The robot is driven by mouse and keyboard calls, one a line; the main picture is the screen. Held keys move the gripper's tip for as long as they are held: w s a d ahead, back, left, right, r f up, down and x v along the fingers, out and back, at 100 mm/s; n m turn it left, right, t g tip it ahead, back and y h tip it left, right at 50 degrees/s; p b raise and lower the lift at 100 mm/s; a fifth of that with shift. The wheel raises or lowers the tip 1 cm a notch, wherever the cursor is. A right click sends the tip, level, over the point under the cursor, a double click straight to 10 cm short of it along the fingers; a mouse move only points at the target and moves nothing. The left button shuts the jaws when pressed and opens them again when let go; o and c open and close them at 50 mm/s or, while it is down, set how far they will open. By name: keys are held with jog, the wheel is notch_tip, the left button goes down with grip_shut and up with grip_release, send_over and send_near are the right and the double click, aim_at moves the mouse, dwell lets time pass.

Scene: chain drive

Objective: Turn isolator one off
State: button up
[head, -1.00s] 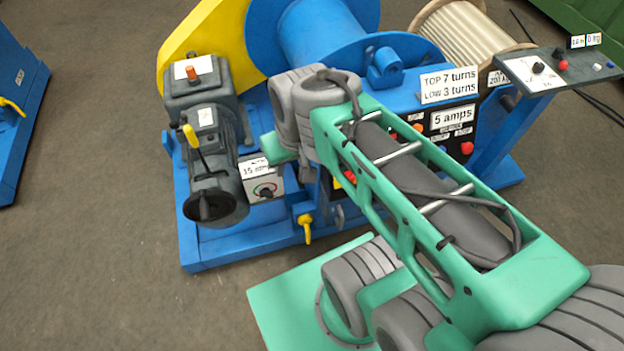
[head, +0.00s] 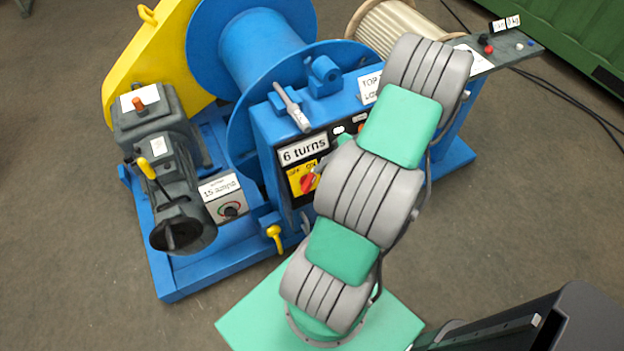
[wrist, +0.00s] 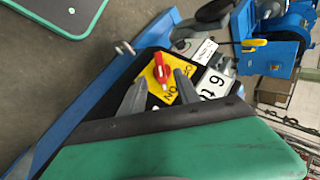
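The isolator is a red rotary handle (head: 308,182) on a yellow plate marked OFF and ON, on the black front panel of a blue winch unit (head: 262,135). A "6 turns" label (head: 303,149) sits just above it. In the wrist view the red handle (wrist: 162,74) stands on its yellow plate (wrist: 156,90) straight ahead of my gripper (wrist: 160,80). The two grey fingers are apart, with the handle showing between and beyond their tips. I cannot tell whether they touch it.
A grey motor (head: 172,190) and a box with a dial (head: 224,199) stand left of the panel. A yellow-handled lever (head: 275,236) is below it. A blue drum (head: 250,50) and yellow guard (head: 150,45) are behind. Bare floor lies left.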

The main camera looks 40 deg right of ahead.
aim_at(313, 181)
jog(key=x, duration=0.7)
jog(key=shift+w+a+f+p, duration=0.15)
jog(key=shift+w+f+p, duration=0.05)
jog(key=shift+f+p, duration=0.15)
grip_shut()
